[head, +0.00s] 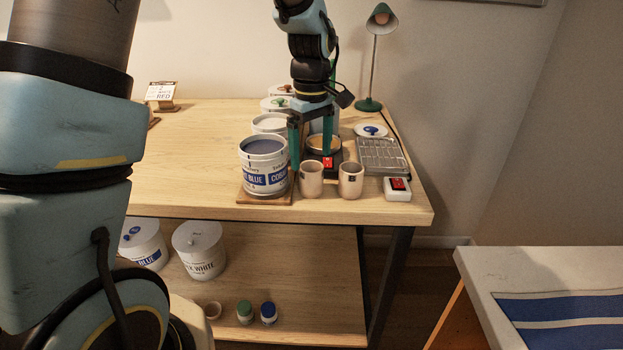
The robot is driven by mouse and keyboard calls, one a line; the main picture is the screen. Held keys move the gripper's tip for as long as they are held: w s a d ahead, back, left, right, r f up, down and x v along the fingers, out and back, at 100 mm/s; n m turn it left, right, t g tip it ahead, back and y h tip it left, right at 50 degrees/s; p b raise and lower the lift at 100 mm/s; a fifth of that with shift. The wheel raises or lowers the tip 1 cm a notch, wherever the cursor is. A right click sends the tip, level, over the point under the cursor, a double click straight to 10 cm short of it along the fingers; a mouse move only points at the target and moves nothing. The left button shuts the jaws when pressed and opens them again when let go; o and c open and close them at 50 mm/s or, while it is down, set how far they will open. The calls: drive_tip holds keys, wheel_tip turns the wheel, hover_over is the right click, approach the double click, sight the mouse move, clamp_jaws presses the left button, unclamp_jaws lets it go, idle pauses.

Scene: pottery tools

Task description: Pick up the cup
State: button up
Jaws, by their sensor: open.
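Two small pinkish-beige cups stand side by side near the front edge of the wooden table. The left cup (311,180) is close to the white-and-blue tub, and the right cup (350,182) has a small dark mark on its front. I cannot tell which one the task means. My gripper (312,160) points down with its green fingers apart and nothing visibly held. It appears above or just behind the left cup; the exact depth is unclear.
A large cobalt blue tub (263,168) stands left on a wooden board. A dark scale-like device with a bowl (323,144) is behind the cups.

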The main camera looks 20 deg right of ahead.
sight(311, 169)
drive_tip(key=shift+s+a+f+p, duration=0.15)
drive_tip(key=shift+f+p, duration=0.55)
drive_tip(key=shift+f, duration=1.5)
